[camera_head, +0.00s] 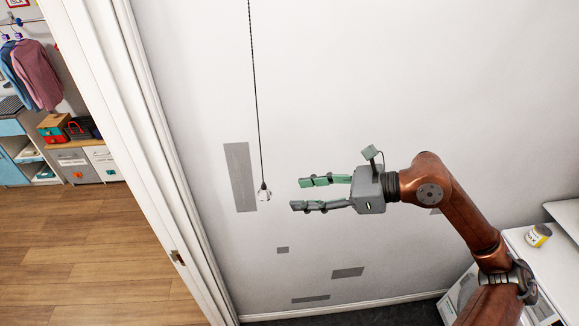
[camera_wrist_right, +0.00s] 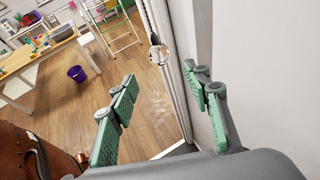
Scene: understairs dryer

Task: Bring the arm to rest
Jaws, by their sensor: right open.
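My right arm (camera_head: 447,190) reaches in from the lower right of the head view, bent at a joint. Its right gripper (camera_head: 298,194) points left, open and empty, in front of the white wall. The knob is just left of my fingertips, with a visible gap in the head view. In the right wrist view the knob (camera_wrist_right: 160,54) shows beyond the open fingers (camera_wrist_right: 160,82). My left gripper is not in view.
A white door frame (camera_head: 150,130) stands left of the cord, opening onto a wood-floored room (camera_head: 90,250) with shelves and hung clothes. At the right, a white appliance top (camera_head: 545,262) carries a small yellow-labelled jar (camera_head: 538,235). The wall is close behind the gripper.

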